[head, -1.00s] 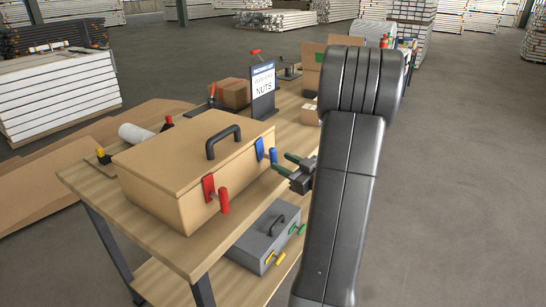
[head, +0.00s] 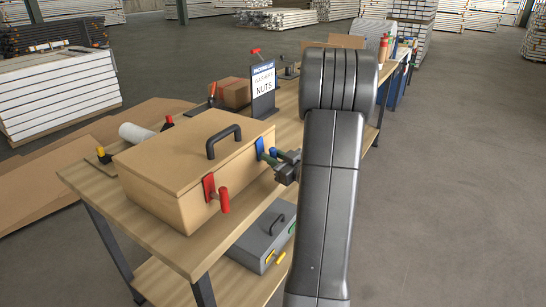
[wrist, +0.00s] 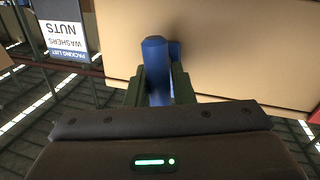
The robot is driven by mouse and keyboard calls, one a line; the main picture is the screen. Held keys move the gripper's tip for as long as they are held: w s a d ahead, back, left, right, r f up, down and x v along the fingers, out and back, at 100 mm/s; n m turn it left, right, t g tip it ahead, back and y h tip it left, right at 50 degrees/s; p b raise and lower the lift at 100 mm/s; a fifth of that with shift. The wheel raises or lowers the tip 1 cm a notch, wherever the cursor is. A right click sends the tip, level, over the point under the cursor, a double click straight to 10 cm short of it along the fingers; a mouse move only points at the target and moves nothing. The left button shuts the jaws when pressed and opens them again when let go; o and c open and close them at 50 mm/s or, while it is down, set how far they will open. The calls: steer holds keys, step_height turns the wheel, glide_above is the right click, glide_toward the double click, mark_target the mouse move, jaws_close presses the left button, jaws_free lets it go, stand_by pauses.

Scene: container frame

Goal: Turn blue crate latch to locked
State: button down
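The tan crate (head: 160,185) with a dark top handle stands on the wooden bench. Its blue latch (head: 260,147) is on the front face near the right end. My gripper (head: 283,157) is at this latch in the head view and partly covers its handle. In the wrist view the blue latch handle (wrist: 156,72) stands between the two dark green fingers of my gripper (wrist: 158,85), one on each side and very close. I cannot tell whether they press on it. The red latch (head: 209,187) is to the left on the same face, its handle hanging beside its plate.
A packing list sign (head: 263,88) stands behind the crate. A grey toolbox (head: 262,238) with a yellow latch sits on the lower shelf. A cardboard box (head: 234,93) and bottles are further back. The floor to the right is open.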

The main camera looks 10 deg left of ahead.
steer(key=shift+r+m+p, duration=0.15)
steer(key=shift+m+p, duration=0.4)
steer(key=shift+m, duration=0.05)
steer(key=shift+w+m, duration=0.1)
steer(key=shift+m, duration=0.3)
steer(key=c, duration=1.3)
jaws_free()
steer(key=shift+d, duration=0.1)
steer(key=v, duration=1.3)
steer(key=shift+s+d, duration=0.25)
steer(key=shift+d, duration=0.05)
steer(key=x, duration=1.4)
steer(key=shift+d, duration=0.1)
